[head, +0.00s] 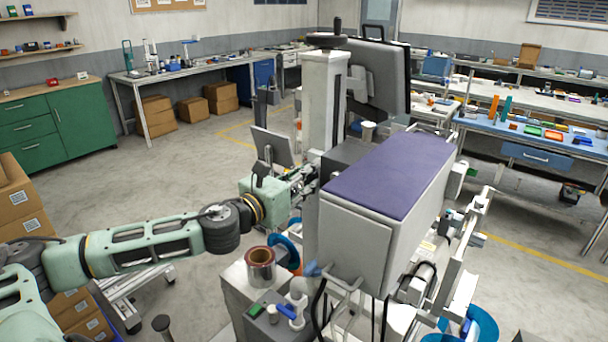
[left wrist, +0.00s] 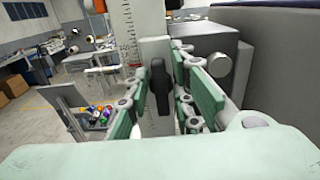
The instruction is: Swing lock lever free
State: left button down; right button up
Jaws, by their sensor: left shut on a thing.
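The lock lever (left wrist: 159,88) is a black, upright handle on the pale column (left wrist: 153,52) with a ruler scale, seen in the left wrist view. My left gripper (left wrist: 164,104) has its green fingers on either side of the lever and is shut on it. In the head view my left gripper (head: 303,178) reaches the lower part of the white column (head: 322,100), beside the big machine. The lever is hard to make out there because the fingers and the machine crowd it. My right gripper is not in view.
The machine's grey box with a purple top (head: 390,175) stands just right of my left gripper. A tilted screen (head: 271,146) is close behind it. A copper-coloured reel (head: 261,266) stands in front. Open floor lies to the left, before the green cabinet (head: 65,130).

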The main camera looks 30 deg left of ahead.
pick_arm(q)
jog(key=shift+n, duration=0.3)
jog(key=n, duration=0.5)
jog(key=a+f+n, duration=0.1)
jog(key=n, duration=1.1)
jog(key=shift+w+a+f, duration=0.1)
jog(key=shift+a+f, duration=0.25)
jog(key=shift+f+n, duration=0.1)
jog(key=shift+n, duration=0.3)
jog(key=c, duration=1.8)
grip_release()
jog(key=shift+o, duration=0.2)
